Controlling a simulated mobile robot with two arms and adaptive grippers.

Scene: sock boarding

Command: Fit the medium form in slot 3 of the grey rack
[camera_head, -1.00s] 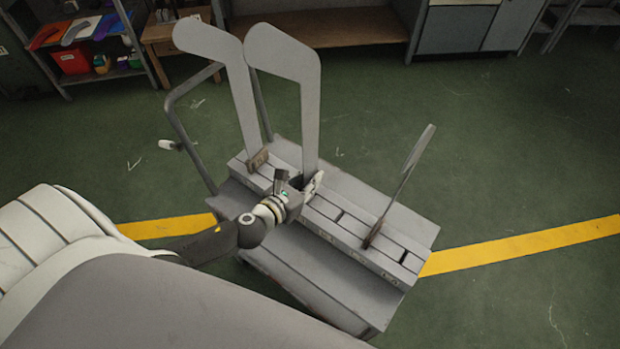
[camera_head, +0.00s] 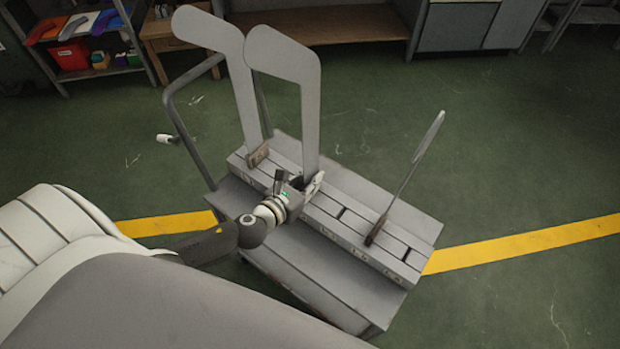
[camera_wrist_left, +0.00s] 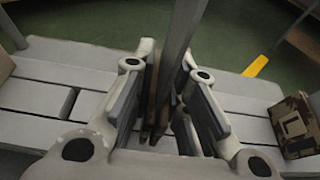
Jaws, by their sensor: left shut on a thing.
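A flat grey form (camera_head: 285,60) stands upright on its long shaft, its top bent to the left. My left gripper (camera_head: 307,186) is shut on its lower end at the grey rack (camera_head: 375,192). In the left wrist view the shaft (camera_wrist_left: 187,25) rises between the fingers of my left gripper (camera_wrist_left: 163,108). A brown foot on the form shows there. The fingers hide how deep it sits in the slot. I cannot read the slot numbers. My right gripper is out of view.
Another grey form (camera_head: 212,42) stands close on the left, with a brown block (camera_head: 257,155) at its base. A thin form (camera_head: 410,172) leans at the rack's right part. Several slots between are empty. A shelf with coloured items (camera_head: 75,55) is at the back left.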

